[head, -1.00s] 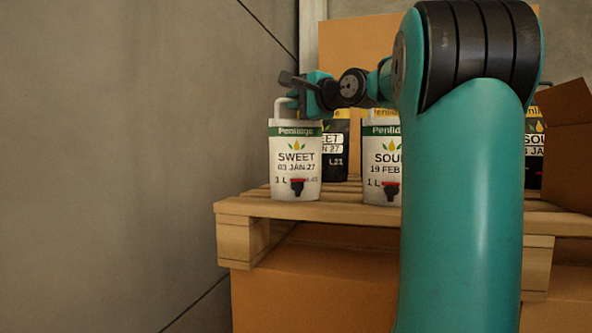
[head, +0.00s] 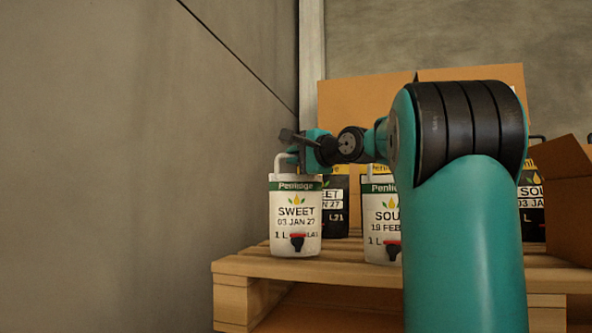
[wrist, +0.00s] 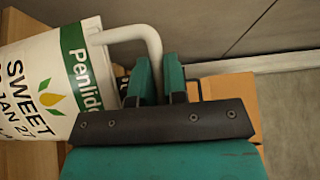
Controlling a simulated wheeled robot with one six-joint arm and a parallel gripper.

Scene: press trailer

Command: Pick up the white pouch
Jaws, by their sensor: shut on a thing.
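A white pouch (head: 294,232) with a green Penlidge band, marked SWEET 03 JAN 27, stands upright at the pallet's left end. It has a red and black tap low on its front and a pale bent handle on top. My gripper (head: 287,158) is at that handle, shut on it. In the wrist view the SWEET pouch (wrist: 38,85) lies to the left, and my gripper's teal fingers (wrist: 160,75) are at the handle's end. The pouch's base looks at pallet level; I cannot tell any gap. A second white pouch (head: 379,225), marked SOU, is partly hidden by my arm.
A black pouch (head: 336,205) stands close behind, between the two white ones. Another dark pouch (head: 532,205) is at right, beside an open cardboard box (head: 565,190). All stand on a wooden pallet (head: 240,290). A grey wall (head: 130,170) rises at left.

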